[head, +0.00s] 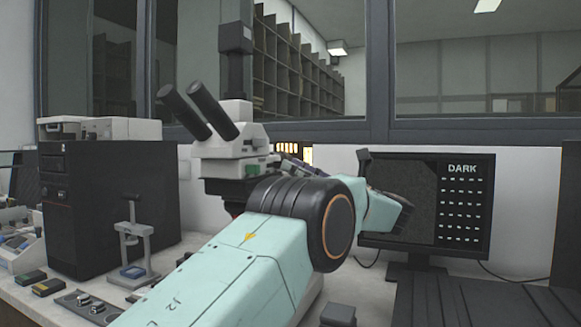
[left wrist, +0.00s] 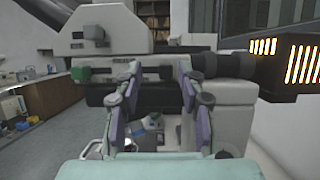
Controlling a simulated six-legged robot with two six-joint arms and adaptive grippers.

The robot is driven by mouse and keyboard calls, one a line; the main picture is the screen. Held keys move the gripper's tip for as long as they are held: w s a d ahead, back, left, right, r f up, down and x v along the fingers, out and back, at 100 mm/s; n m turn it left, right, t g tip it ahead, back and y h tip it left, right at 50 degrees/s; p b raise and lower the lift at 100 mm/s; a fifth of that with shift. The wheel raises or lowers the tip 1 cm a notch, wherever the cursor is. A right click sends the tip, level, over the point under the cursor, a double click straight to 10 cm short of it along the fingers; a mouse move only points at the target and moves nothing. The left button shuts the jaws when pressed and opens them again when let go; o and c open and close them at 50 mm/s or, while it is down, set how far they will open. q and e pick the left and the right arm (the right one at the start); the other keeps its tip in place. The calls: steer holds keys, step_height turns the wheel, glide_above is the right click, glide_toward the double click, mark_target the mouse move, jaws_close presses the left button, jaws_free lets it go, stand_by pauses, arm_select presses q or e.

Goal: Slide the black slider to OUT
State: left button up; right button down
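The microscope (head: 232,150) is pale with black eyepieces and stands behind my left arm in the head view. In the left wrist view its pale head (left wrist: 110,30) fills the upper middle, with dark parts across it below. I cannot tell for sure which dark part is the black slider, and no OUT mark is readable. My left gripper (left wrist: 157,82) has its two purple-grey fingers apart, with dark microscope parts behind and between them. Whether the fingers touch anything is unclear. In the head view the gripper is largely hidden behind my arm. My right gripper is not in view.
A monitor (head: 465,205) reading DARK stands at right. A black computer case (head: 110,205) and a small stand with a lever (head: 132,235) are at left. Small switch boxes (head: 48,287) lie on the bench front. Glowing orange slots (left wrist: 300,62) show right of the microscope.

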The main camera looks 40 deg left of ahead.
mark_target(280, 165)
arm_select(q)
steer(key=shift+x, duration=1.2)
steer(key=shift+w+a+f, duration=0.35)
steer(key=shift+a+f, duration=0.05)
steer(key=c, duration=0.4)
steer(key=shift+r, duration=0.15)
jaws_close()
steer(key=shift+s+d, duration=0.1)
